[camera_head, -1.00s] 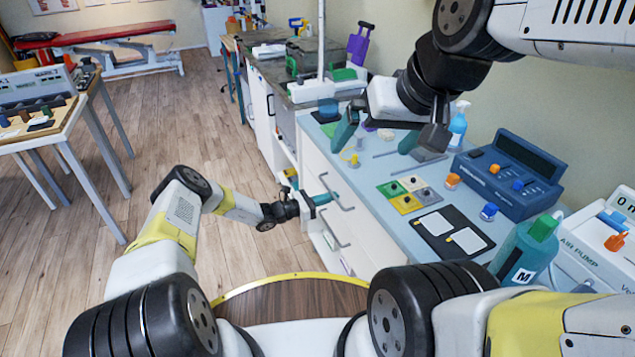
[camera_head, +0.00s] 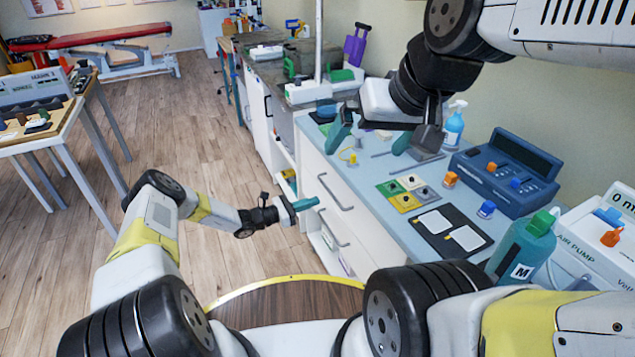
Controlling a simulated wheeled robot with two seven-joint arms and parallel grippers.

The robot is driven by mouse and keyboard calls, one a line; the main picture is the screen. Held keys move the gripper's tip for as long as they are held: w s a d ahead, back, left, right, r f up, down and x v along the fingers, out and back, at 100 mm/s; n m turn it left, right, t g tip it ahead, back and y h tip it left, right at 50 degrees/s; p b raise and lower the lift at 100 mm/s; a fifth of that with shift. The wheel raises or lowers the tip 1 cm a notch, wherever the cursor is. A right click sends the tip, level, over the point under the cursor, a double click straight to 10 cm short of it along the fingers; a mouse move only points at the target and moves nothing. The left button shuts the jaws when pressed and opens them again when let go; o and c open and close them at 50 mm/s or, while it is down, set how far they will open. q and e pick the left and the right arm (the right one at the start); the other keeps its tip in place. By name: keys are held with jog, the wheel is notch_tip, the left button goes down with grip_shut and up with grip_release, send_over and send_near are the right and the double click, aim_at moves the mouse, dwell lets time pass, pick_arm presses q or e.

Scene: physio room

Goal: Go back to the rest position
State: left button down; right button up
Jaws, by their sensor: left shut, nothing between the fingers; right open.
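My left gripper (camera_head: 306,204) is shut and empty, with its teal fingers pressed together. It is in front of the white drawer cabinet (camera_head: 318,172), below the counter top; I cannot tell whether it touches a drawer handle. My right gripper (camera_head: 372,137) is open and empty above the blue-grey counter (camera_head: 374,208), its two teal fingers apart and pointing down. The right arm comes in from the upper right and hides part of the wall and counter behind it.
On the counter are a colored four-square board (camera_head: 408,192), a black pad with white cards (camera_head: 451,231), a blue device (camera_head: 507,172), a spray bottle (camera_head: 454,126) and a teal bottle (camera_head: 522,250). A table (camera_head: 62,125) stands at the left. The wooden floor (camera_head: 190,120) between is clear.

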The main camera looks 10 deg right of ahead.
pick_arm(q)
jog(key=v, duration=0.7)
jog(key=s+a+r+m+g+y, duration=0.25)
jog(key=s+r+m, duration=0.2)
jog(key=r, duration=0.55)
jog(key=s+a+r+m+g+y, duration=0.1)
jog(key=s+r+m+g+y, duration=0.2)
jog(key=r+m, duration=0.5)
jog(key=s+a+r+m+g+y, duration=0.1)
jog(key=s+a+r+m+y, duration=0.2)
jog(key=r, duration=0.9)
jog(key=s+a+r+m+t+y, duration=0.3)
jog(key=s+r, duration=0.4)
jog(key=s, duration=0.4)
jog(key=s+a+r+m+t+y, duration=0.3)
jog(key=s+a+r, duration=0.3)
jog(key=s, duration=0.6)
notch_tip(320, 180, up, 2)
jog(key=shift+a+r+m+t, duration=0.1)
jog(key=shift+a+m+t, duration=0.1)
jog(key=shift+m+t, duration=0.25)
